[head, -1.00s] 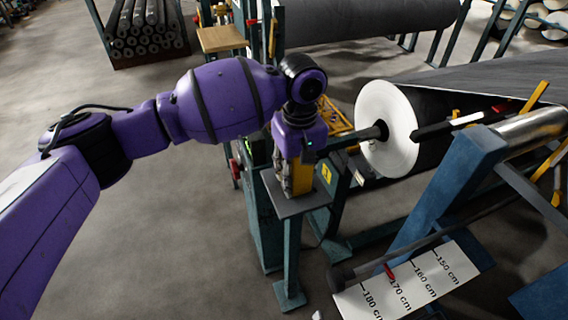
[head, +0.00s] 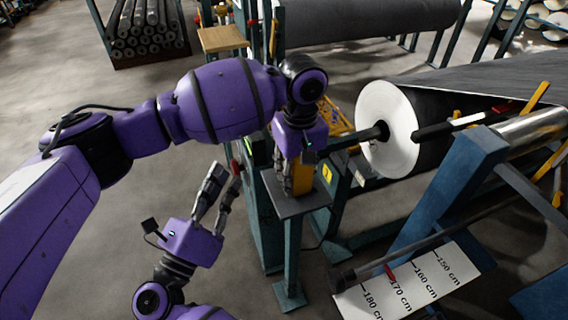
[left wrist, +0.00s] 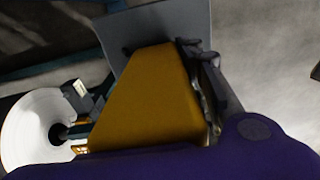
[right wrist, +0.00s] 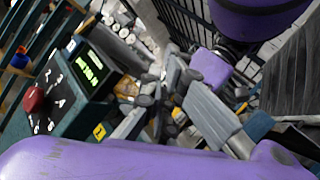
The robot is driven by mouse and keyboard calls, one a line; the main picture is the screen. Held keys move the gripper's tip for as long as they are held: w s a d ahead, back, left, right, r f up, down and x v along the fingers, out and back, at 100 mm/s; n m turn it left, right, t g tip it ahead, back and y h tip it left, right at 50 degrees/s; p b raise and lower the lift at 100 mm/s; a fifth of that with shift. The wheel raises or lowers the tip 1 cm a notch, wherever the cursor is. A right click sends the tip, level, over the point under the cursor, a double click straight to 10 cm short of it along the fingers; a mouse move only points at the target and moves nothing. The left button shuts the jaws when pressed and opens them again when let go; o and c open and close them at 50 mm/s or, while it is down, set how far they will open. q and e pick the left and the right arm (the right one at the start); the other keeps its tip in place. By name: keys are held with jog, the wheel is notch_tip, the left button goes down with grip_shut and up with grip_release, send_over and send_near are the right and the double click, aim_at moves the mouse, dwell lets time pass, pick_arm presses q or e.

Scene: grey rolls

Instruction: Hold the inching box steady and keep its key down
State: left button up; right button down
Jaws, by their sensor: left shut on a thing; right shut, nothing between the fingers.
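The inching box is a yellow block (head: 302,181) on a small grey stand plate (head: 287,207). My left gripper (head: 296,168) comes down from above and is shut on it.
A control panel (right wrist: 85,75) with a green display, digits and a red button (right wrist: 32,98) stands close to my right gripper. A large roll with a white end (head: 386,130) is right of the stand. A printed scale (head: 410,285) lies at lower right. Open floor lies left.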

jog(key=shift+a+r+m+h, duration=0.45)
jog(key=shift+r+m, duration=0.1)
jog(key=shift+m, duration=0.15)
jog(key=shift+w+d, duration=0.1)
jog(key=w+d, duration=0.3)
jog(key=d, duration=0.5)
jog(key=shift+w, duration=0.15)
dwell(1.2)
jog(key=shift+w+d, duration=0.15)
jog(key=shift+d, duration=0.25)
